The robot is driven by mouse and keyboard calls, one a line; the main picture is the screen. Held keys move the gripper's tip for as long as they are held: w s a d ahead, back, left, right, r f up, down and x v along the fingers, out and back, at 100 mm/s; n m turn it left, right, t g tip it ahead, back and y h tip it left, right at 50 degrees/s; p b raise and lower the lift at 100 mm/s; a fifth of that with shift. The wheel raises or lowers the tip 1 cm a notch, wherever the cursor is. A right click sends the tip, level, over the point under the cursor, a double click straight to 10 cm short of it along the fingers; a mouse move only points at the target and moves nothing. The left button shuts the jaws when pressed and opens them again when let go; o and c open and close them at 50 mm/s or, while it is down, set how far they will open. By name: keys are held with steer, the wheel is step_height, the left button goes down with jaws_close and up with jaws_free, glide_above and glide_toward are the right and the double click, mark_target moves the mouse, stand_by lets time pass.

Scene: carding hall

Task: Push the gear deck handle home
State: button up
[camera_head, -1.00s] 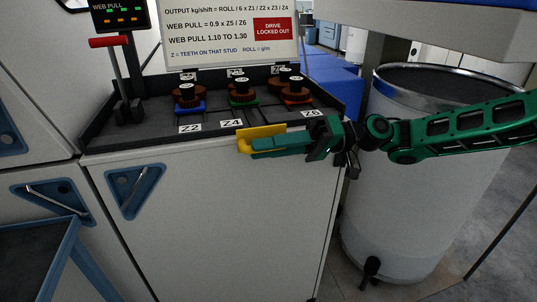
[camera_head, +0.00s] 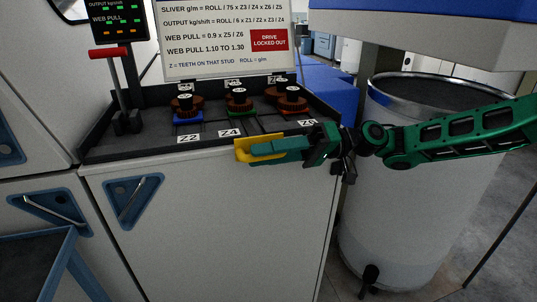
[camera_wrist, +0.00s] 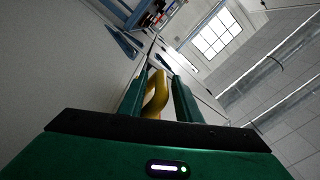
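The gear deck (camera_head: 105,150) is a dark tray on top of a pale cabinet, carrying brown gears on studs. Its yellow handle (camera_head: 243,149) stands out from the front edge, right of the Z4 label. My green gripper (camera_head: 268,151) reaches in from the right at the handle. In the wrist view, the handle (camera_wrist: 156,95) is a yellow loop between my two fingers (camera_wrist: 160,92). Whether both fingers press on it is not clear. The far part of the handle is partly hidden by the fingers.
A red-handled lever (camera_head: 109,53) stands at the deck's left end. A sign (camera_head: 225,40) behind reads "DRIVE LOCKED OUT". A large pale can (camera_head: 400,200) stands right of the cabinet, below my arm. A blue-framed cart (camera_head: 65,255) is at lower left.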

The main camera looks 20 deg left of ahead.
steer(key=v, duration=1)
steer(key=shift+w+d, duration=0.25)
steer(key=shift+w, duration=0.1)
steer(key=shift+f, duration=0.25)
